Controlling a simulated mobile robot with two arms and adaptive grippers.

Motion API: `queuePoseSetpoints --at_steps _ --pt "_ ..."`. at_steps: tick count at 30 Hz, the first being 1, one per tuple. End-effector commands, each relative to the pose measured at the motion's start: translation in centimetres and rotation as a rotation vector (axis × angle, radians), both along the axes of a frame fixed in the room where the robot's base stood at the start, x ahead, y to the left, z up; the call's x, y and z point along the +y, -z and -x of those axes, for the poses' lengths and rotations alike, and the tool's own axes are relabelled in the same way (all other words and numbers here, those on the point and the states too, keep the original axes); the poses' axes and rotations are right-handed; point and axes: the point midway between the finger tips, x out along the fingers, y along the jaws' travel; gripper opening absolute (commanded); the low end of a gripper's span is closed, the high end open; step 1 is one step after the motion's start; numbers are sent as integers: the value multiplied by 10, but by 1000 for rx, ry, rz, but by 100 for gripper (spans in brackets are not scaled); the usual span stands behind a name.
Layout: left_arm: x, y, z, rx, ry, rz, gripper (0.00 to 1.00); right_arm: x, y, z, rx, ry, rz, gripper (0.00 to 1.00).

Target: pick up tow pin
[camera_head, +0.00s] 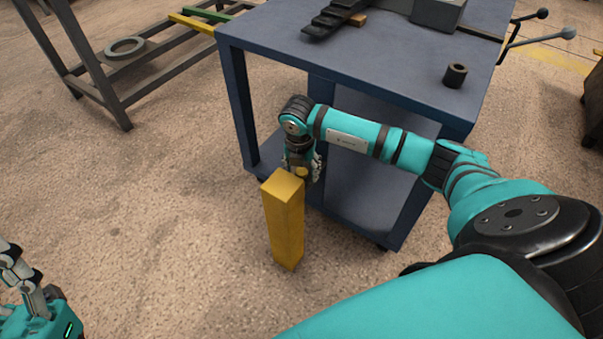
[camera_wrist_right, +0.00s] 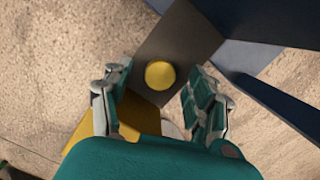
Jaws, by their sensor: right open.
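A round yellow cap (camera_wrist_right: 160,75), which looks like the head of the tow pin, shows between my right fingers in the right wrist view. It sits over a dark flat surface (camera_wrist_right: 178,48); its shaft is not visible. A small yellow part (camera_head: 301,171) also shows at my right fingers in the head view. My right gripper (camera_head: 303,174) is open and points down beside the blue cart's near left side. The fingers are on either side of the cap in the picture; contact cannot be told. My left gripper (camera_head: 32,282) is at the lower left, partly cut off.
A yellow post (camera_head: 284,225) stands close in front of my right gripper. The blue cart (camera_head: 345,60) is behind, carrying a dark cylinder (camera_head: 455,75) and other parts. A metal rack (camera_head: 110,80) stands at the upper left. Floor to the left is clear.

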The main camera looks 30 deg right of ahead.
Motion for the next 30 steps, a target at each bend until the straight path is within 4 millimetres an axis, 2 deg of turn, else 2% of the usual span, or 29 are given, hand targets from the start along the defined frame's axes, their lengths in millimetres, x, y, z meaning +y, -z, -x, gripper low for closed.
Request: queuePoseSetpoints --at_steps 4,17,30 --pt "0 0 0 1 0 0 40 0 0 0 0 0 0 58" --pt "0 0 -1 3 -1 -1 40 0 -1 0 0 0 0 1" --pt "-1 0 -5 26 -1 -8 40 0 -7 -1 -3 1 0 0"
